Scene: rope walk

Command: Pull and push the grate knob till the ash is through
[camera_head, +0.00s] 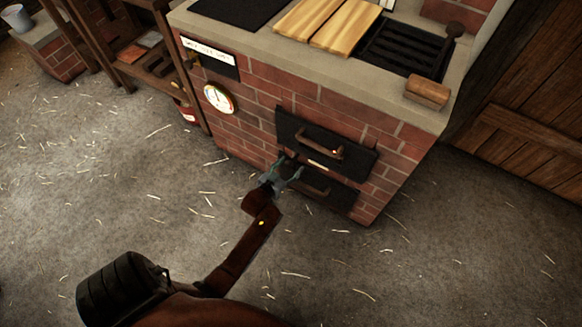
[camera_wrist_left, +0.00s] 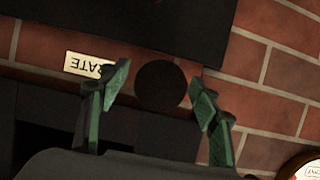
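The grate knob (camera_wrist_left: 160,86) is a dark round disc in the left wrist view, beside the GRATE label (camera_wrist_left: 88,66), which reads upside down there. My left gripper (camera_wrist_left: 160,95) is open, with one green-padded finger on each side of the knob and a visible gap to each. In the head view my left gripper (camera_head: 285,170) is at the front of the brick stove, between the upper and lower dark doors; it hides most of the knob there. The label (camera_head: 318,166) shows just right of it. The ash is not visible. My right gripper is not in view.
The upper door (camera_head: 325,142) and lower door (camera_head: 328,192) have bar handles close to the gripper. A wooden block (camera_head: 427,92) sits on the stove's corner. The straw-strewn floor (camera_head: 400,270) in front is clear.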

